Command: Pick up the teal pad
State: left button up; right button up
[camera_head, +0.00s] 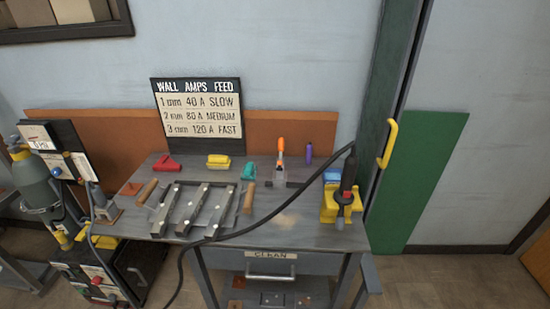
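A small teal object (250,170), which looks like the teal pad, sits on the grey workbench (317,238) near its back edge. It is right of a yellow block (218,161) and left of an orange-handled tool (281,150). A wooden handle (249,198) lies just in front of it. Its exact shape is too small to tell. Neither of my grippers is in view.
A metal frame (193,208) lies mid-bench, with a red piece (166,163) behind it. A dark cable (262,226) crosses the bench to a torch in a yellow holder (330,205). A gas bottle (38,185) stands left. The bench's front right is mostly clear.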

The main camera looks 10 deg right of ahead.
aim_at(249, 171)
jog(key=i+j+z, duration=0.1)
jog(key=i+z, duration=0.15)
jog(key=z, duration=0.25)
jog(key=i+j+z, duration=0.15)
jog(key=z, duration=0.35)
jog(key=i+j+z, duration=0.15)
jog(key=j+z, duration=0.3)
jog(key=l, duration=0.1)
